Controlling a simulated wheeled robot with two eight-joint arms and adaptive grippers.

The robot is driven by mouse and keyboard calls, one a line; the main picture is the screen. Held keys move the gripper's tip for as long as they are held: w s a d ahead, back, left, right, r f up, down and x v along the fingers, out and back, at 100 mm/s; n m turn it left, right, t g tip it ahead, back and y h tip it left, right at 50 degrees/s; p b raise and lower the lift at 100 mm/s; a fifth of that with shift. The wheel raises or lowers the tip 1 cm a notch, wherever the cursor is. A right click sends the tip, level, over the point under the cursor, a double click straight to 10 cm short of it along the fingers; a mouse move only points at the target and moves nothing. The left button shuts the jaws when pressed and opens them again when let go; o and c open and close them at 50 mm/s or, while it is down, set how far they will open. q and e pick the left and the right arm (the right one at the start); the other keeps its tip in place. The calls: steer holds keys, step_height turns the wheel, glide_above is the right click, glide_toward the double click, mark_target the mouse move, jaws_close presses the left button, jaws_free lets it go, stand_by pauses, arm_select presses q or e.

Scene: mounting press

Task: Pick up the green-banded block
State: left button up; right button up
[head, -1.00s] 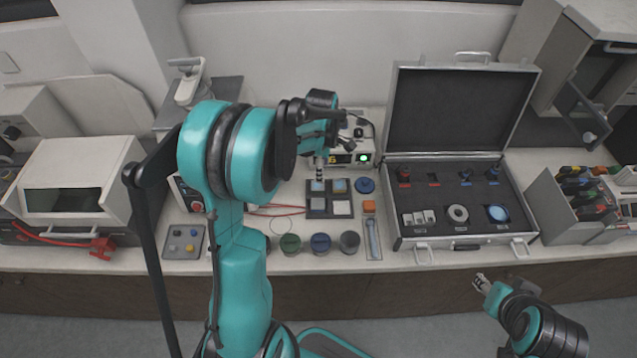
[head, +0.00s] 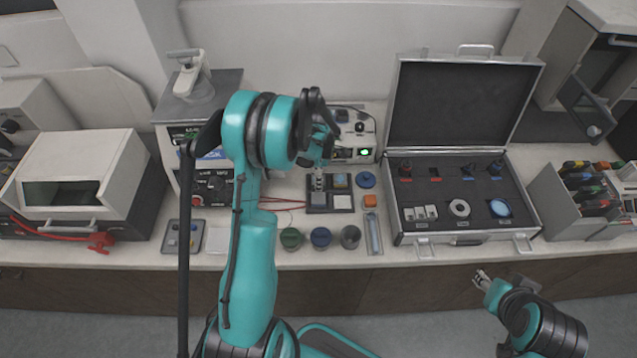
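A small dark tray (head: 330,210) with square light-topped blocks in its compartments lies on the bench left of the open case. The back right block (head: 340,181) looks bluish, and the front right block (head: 342,202) looks pale. No green band can be made out on any block at this size.
An open silver case (head: 462,238) stands right of the tray. Powered equipment (head: 357,125) stands behind.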

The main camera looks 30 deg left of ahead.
arm_select(q)
steer(key=shift+r, duration=0.1)
jaws_close()
